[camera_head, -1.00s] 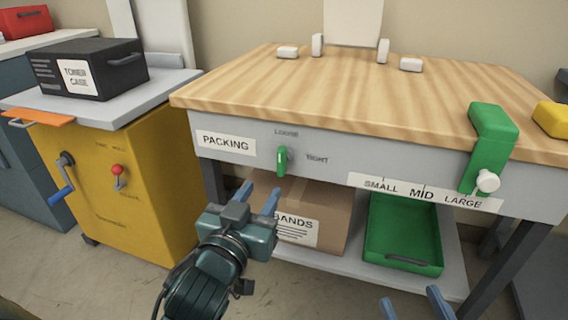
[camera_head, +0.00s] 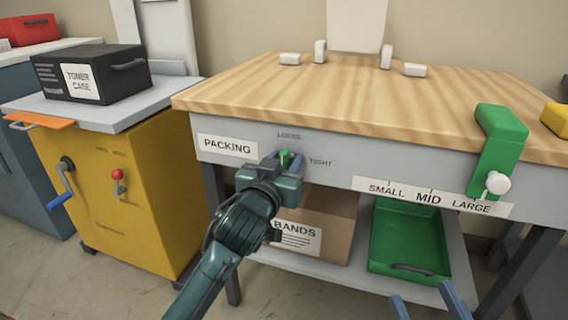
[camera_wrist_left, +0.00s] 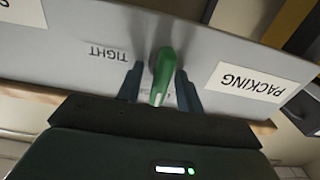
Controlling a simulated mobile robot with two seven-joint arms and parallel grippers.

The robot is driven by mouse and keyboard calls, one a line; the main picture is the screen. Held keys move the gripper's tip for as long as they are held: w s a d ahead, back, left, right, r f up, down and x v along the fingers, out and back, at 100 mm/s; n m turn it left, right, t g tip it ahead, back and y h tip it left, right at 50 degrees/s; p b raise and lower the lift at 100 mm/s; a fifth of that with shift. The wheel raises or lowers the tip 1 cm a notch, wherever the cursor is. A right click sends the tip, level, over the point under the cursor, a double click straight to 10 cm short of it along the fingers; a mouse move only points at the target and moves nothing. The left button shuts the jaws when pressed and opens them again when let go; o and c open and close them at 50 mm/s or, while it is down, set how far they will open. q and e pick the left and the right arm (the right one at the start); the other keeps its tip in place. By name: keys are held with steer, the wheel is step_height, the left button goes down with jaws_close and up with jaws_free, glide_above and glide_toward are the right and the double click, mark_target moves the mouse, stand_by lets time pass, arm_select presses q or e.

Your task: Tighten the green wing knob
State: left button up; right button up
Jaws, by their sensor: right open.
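The green wing knob (camera_head: 284,158) is on the grey front panel of the packing bench, between the LOOSE and TIGHT labels. In the left wrist view the knob (camera_wrist_left: 163,76) stands out from the panel. My left gripper (camera_head: 284,160) is at the knob, with one finger on each side of it. In the left wrist view the left gripper's fingers (camera_wrist_left: 160,84) are apart, with gaps between them and the knob. My right gripper (camera_head: 428,298) shows only its fingertips at the bottom edge, open and away from the bench.
A green sliding stop (camera_head: 497,150) with a white knob is at the bench's right, above the SMALL MID LARGE scale. Below are a BANDS box (camera_head: 335,222) and a green tray (camera_head: 405,272). A yellow cabinet (camera_head: 130,215) with a crank stands left.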

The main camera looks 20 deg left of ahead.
arm_select(q)
steer(key=shift+c, duration=0.6)
steer(key=c, duration=0.5)
steer(key=shift+c, duration=0.2)
